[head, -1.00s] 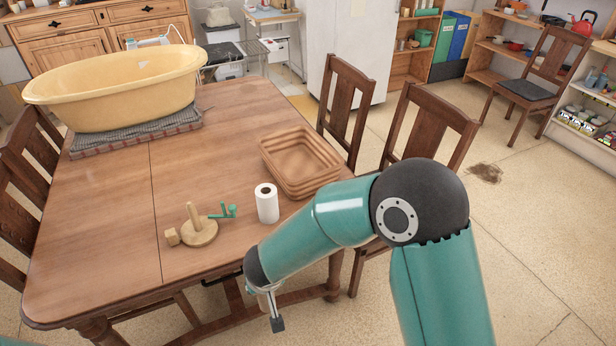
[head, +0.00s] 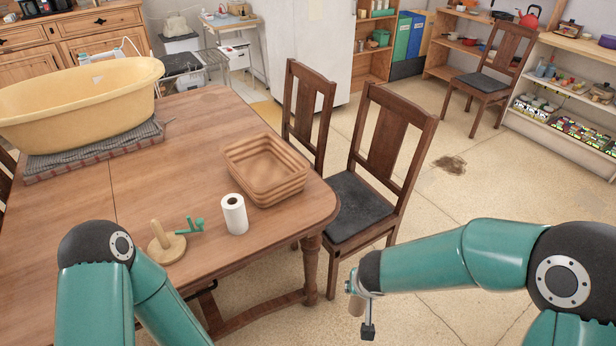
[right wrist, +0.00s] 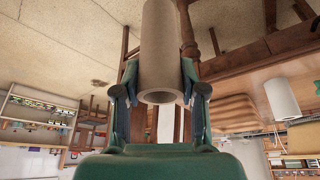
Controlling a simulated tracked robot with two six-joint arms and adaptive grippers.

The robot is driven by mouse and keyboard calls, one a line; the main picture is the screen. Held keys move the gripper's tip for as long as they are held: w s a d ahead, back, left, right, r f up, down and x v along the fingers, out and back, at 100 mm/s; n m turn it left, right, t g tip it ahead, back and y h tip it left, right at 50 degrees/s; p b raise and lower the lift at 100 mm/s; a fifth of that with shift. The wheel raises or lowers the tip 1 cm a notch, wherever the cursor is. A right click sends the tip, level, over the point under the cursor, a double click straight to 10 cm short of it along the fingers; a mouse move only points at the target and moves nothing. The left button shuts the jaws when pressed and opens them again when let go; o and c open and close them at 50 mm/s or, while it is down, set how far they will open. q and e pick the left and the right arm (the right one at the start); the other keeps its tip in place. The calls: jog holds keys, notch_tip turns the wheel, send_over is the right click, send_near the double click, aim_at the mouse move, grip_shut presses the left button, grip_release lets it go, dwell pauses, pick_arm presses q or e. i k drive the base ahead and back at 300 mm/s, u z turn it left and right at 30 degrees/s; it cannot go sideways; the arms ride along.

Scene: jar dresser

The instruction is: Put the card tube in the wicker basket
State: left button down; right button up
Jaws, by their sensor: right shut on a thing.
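The card tube (right wrist: 160,45) is a plain brown hollow cylinder between the fingers of my right gripper (right wrist: 160,92) in the right wrist view. Its open end points toward the camera. In the head view my right gripper (head: 362,308) is shut on the tube (head: 356,305), off the table's right side above the floor. The wicker basket (head: 265,187) is a brown rectangular tray-like basket near the table's right edge, up and left of this gripper. It also shows in the right wrist view (right wrist: 236,112). My left arm enters at lower left, but its gripper is out of view.
A white paper roll (head: 234,214) stands just in front of the basket. A wooden peg stand (head: 166,247) and a green piece (head: 190,226) are left of it. A chair (head: 362,205) stands right of the table. A yellow tub (head: 80,98) sits at the far left.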

aim_at(270, 182)
jog(key=z, duration=0.9)
jog(key=i, duration=1.7)
jog(key=z, duration=1.2)
jog(key=i, duration=0.2)
jog(key=u, duration=4)
jog(key=k, duration=0.55)
jog(key=u, duration=0.05)
